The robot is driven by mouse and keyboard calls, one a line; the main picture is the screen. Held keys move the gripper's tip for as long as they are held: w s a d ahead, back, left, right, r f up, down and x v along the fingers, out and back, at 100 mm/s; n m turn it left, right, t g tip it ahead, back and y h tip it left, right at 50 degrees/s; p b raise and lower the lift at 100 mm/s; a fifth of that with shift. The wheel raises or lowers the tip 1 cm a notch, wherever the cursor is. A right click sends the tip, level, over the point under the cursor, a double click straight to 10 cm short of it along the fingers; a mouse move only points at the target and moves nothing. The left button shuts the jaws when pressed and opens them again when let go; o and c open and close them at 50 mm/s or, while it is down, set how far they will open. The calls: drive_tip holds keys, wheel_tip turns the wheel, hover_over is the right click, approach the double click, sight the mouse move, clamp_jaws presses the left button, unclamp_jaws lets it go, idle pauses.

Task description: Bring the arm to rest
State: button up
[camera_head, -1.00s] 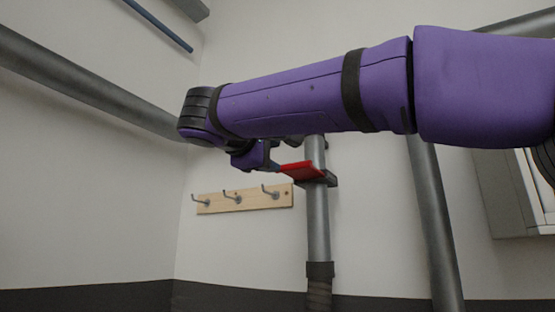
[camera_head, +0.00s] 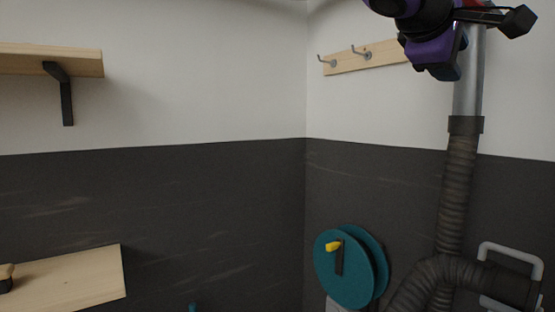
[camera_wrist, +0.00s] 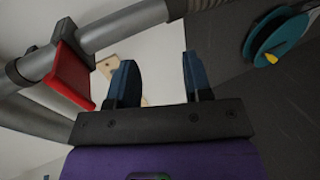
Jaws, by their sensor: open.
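My gripper (camera_head: 450,68) shows at the top right in the head view, pointing down in front of a grey pipe. Most of my arm is out of the frame. In the wrist view my gripper (camera_wrist: 158,75) is open, its two dark blue fingers apart with nothing between them. A red flap (camera_wrist: 70,78) on the grey pipe (camera_wrist: 125,28) is left of the fingers, apart from them.
A hook board (camera_head: 370,56) is on the wall left of my gripper. A teal reel (camera_head: 345,268) and a ribbed hose (camera_head: 457,190) are below. Wooden shelves (camera_head: 60,60) (camera_head: 70,280) jut out at the left. The middle is free.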

drive_tip(key=s+d+f+m+g+y, duration=0.1)
drive_tip(key=s+f+m+y, duration=0.2)
drive_tip(key=f, duration=1.1)
drive_tip(key=s+d+f+m+g+y, duration=0.2)
drive_tip(key=s+f+m+y, duration=0.1)
drive_tip(key=s+f+y, duration=0.5)
drive_tip(key=s+f, duration=0.3)
drive_tip(key=f, duration=0.4)
drive_tip(key=shift+s+f+m, duration=0.3)
drive_tip(key=shift+s+m, duration=0.1)
drive_tip(key=shift+a, duration=0.15)
